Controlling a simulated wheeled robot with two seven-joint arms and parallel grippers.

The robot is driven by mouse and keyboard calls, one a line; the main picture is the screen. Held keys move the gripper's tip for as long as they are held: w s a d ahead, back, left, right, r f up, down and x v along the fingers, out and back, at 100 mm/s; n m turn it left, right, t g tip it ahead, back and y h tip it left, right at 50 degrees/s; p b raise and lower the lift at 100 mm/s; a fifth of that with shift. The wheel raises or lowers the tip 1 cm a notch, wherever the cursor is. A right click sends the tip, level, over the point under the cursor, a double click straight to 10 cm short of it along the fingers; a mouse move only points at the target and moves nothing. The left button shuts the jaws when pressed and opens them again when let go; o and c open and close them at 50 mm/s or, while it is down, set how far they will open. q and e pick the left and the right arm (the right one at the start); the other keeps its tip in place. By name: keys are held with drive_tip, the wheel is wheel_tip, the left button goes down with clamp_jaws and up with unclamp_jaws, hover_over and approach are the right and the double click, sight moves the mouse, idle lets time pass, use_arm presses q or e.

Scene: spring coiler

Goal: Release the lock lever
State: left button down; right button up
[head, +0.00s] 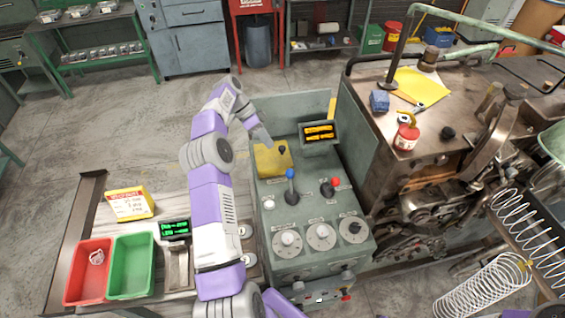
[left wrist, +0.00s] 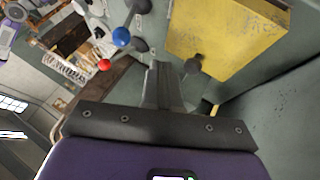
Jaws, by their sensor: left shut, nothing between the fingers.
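A short dark lever with a black knob (head: 282,149) stands by a yellow plate (head: 270,162) at the back of the green control console. It is likely the lock lever, but no readable label confirms this. My left gripper (head: 265,138) is shut and empty, just left of and above that knob. In the left wrist view the shut fingers (left wrist: 163,70) are beside the dark knob (left wrist: 193,64), with the yellow plate (left wrist: 225,38) behind it. I cannot tell whether they touch. My right gripper is not in view.
A blue-knobbed lever (head: 290,174) and a red-knobbed lever (head: 335,183) stand in front of the yellow plate. A small display (head: 319,133) is to its right. Several dials (head: 321,235) sit nearer. The coiler machine (head: 410,180) stands close on the right.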

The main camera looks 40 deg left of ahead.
sight(291, 181)
use_arm(q)
drive_tip(key=p+x, duration=0.1)
drive_tip(key=x, duration=0.5)
drive_tip(key=shift+d+f, duration=0.15)
drive_tip(key=shift+d, duration=0.3)
drive_tip(key=d, duration=0.1)
drive_tip(key=s+d, duration=0.1)
drive_tip(key=d+p, duration=0.1)
drive_tip(key=shift+s+r, duration=0.25)
drive_tip(key=shift+s, duration=0.1)
drive_tip(key=shift+d, duration=0.15)
